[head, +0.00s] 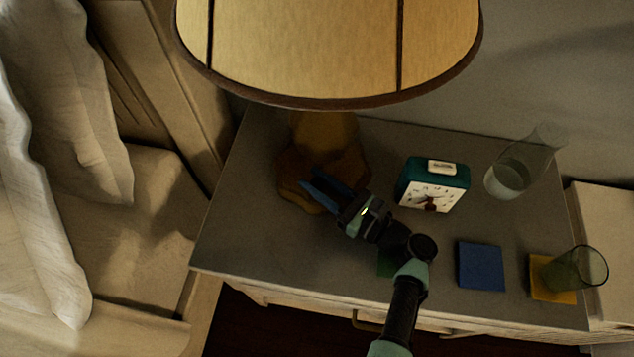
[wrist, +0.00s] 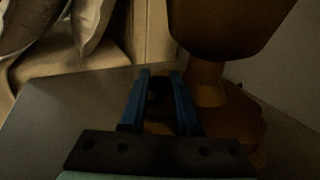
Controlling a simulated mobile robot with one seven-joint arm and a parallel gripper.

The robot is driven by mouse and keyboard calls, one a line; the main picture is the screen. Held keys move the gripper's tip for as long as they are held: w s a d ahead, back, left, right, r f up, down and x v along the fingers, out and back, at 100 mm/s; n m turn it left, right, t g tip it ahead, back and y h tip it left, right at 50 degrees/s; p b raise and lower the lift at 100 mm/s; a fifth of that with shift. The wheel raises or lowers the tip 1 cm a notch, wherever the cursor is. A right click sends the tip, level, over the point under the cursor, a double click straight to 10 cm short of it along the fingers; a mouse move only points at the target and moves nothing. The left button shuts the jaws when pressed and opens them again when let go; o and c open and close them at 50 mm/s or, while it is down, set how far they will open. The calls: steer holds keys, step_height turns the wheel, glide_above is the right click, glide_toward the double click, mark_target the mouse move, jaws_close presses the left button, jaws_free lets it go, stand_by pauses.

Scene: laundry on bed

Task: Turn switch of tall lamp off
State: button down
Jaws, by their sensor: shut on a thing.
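The tall lamp has a broad tan shade (head: 300,50) with dark trim at the top of the head view. Its brown base (head: 295,165) stands on the nightstand, and it also shows at the right of the wrist view (wrist: 210,75). My gripper (head: 318,184) is low at the front of the base, with its blue fingers against it. In the wrist view, my gripper (wrist: 160,76) has its fingers around a small dark piece at the lamp base, which looks like the switch (wrist: 158,95). The fingers partly hide it. I cannot tell whether the lamp is lit.
The grey nightstand (head: 245,235) also bears a teal alarm clock (head: 432,184), a glass vase (head: 510,175), a blue coaster (head: 481,267) and a green glass (head: 578,270) at a yellow coaster (head: 546,290). The bed with pillows (head: 80,140) is at the left.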

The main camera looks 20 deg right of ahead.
steer(key=shift+f+n+g+y+b, duration=0.1)
steer(key=shift+n+g+y+b, duration=0.45)
steer(key=shift+y, duration=0.25)
steer(key=c, duration=0.7)
jaws_free()
steer(key=shift+o, duration=0.2)
steer(key=v, duration=1.2)
steer(key=shift+s+d, duration=0.25)
steer(key=shift+d, duration=0.05)
steer(key=shift+s, duration=0.1)
